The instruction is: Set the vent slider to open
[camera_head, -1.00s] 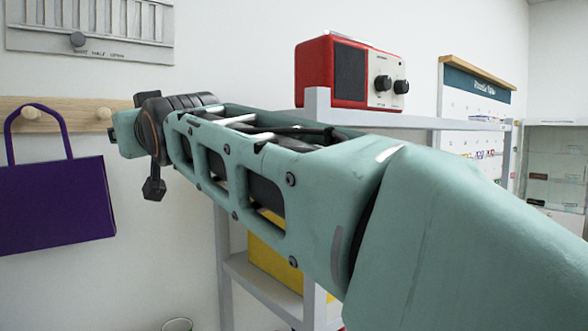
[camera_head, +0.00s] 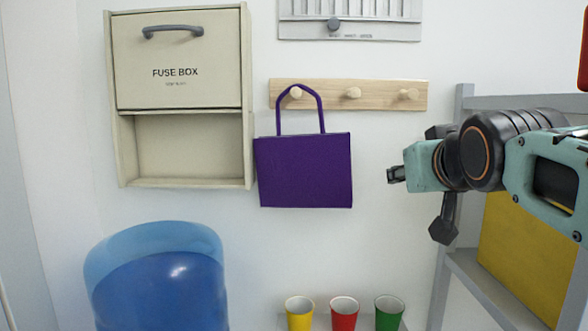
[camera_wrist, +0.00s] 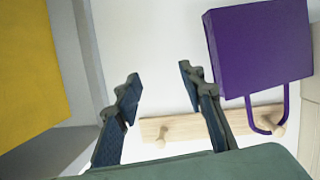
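The vent (camera_head: 400,10) is a grey slatted panel high on the wall, cut off by the top edge of the head view. My gripper (camera_head: 392,175) is below and to the right of the vent, to the right of the purple bag, apart from both. In the wrist view my gripper (camera_wrist: 158,76) has its two fingers spread with nothing between them. The vent is not in the wrist view.
A wooden peg rail (camera_head: 380,94) holds a purple bag (camera_head: 303,172) below the vent. A fuse box (camera_head: 180,60) hangs left. A grey shelf (camera_head: 462,120) with a yellow item (camera_head: 530,250) is at right. A blue bottle (camera_head: 160,290) and several coloured cups stand below.

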